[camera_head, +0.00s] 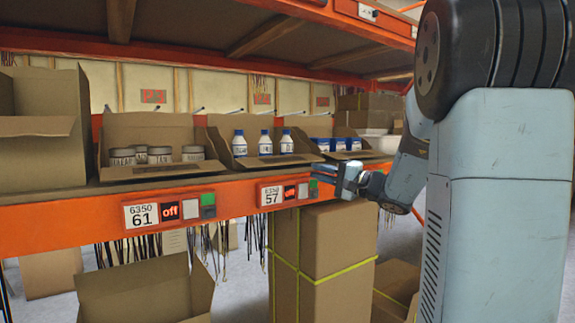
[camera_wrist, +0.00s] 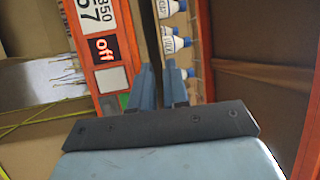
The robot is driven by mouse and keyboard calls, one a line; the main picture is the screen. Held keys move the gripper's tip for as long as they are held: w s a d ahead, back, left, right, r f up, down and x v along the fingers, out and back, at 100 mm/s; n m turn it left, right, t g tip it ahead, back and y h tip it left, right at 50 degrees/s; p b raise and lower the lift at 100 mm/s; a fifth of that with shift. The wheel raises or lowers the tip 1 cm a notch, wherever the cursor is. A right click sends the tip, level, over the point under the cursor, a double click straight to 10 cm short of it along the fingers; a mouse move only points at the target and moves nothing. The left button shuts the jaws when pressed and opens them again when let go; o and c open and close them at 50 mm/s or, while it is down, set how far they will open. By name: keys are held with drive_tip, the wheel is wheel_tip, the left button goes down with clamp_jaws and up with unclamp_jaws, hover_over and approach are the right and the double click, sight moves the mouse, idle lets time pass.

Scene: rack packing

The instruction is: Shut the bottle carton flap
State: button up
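The bottle carton (camera_head: 244,122) stands open on the shelf, with several white bottles with blue caps (camera_head: 265,146) inside. Its front flap (camera_head: 280,161) leans outward low along the shelf's front edge. My gripper (camera_head: 316,176) is in front of the orange shelf beam, to the right of and below that flap. In the wrist view the two blue fingers (camera_wrist: 160,66) are apart, with nothing visibly held between them. The bottles (camera_wrist: 172,28) show beyond the fingertips. A dark brown strip beside them may be the flap; I cannot tell for sure.
A carton of jars (camera_head: 115,128) stands left of it, and one with blue-topped items (camera_head: 338,145) right. The orange beam (camera_head: 240,196) carries labels and buttons (camera_head: 303,190) close to my fingers. Stacked boxes (camera_head: 335,245) stand below. An upper shelf (camera_head: 190,25) hangs overhead.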

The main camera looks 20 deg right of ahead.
sight(290, 162)
drive_tip(key=x, duration=1)
drive_tip(key=shift+w+a, duration=0.2)
drive_tip(key=shift+w, duration=0.05)
drive_tip(key=shift+c, duration=0.2)
clamp_jaws()
idle(0.8)
drive_tip(key=shift+s+a, duration=0.15)
drive_tip(key=shift+a, duration=0.05)
drive_tip(key=shift+d, duration=0.35)
